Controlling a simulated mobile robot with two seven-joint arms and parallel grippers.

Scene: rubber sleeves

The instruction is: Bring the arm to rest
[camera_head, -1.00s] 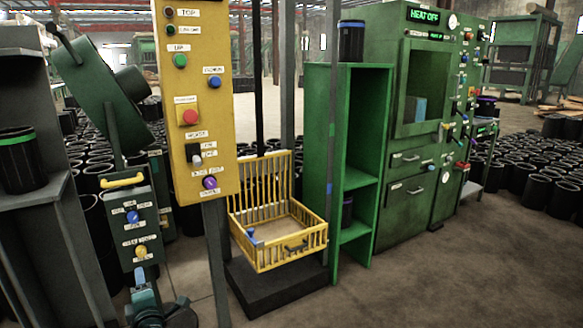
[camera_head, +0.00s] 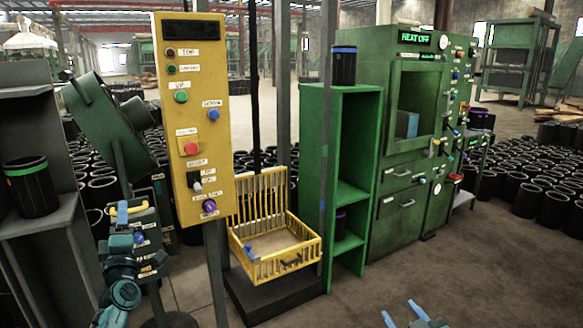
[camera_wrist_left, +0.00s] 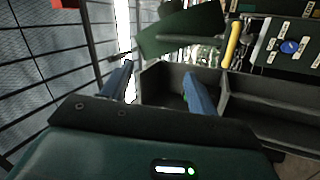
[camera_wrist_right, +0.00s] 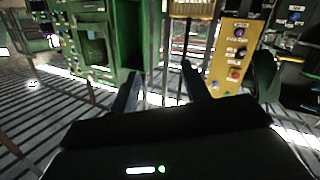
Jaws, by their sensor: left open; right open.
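My left gripper (camera_head: 124,212) is raised in front of the small dark control box (camera_head: 150,262) at the left of the head view. Its two blue fingers stand apart in the left wrist view (camera_wrist_left: 158,82), with nothing between them. My right gripper (camera_head: 408,314) shows only its light blue fingertips at the bottom edge of the head view, over bare floor. In the right wrist view its fingers (camera_wrist_right: 162,84) are apart and empty. The rest of my right arm is out of the head view.
A yellow control panel (camera_head: 191,120) stands right of my left gripper. Behind are a yellow basket (camera_head: 275,262), a green shelf (camera_head: 313,190) and a green machine reading "HEAT OFF" (camera_head: 388,215). A grey shelf (camera_head: 45,222) holds a green-banded black sleeve (camera_head: 32,188). Floor at front right is clear.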

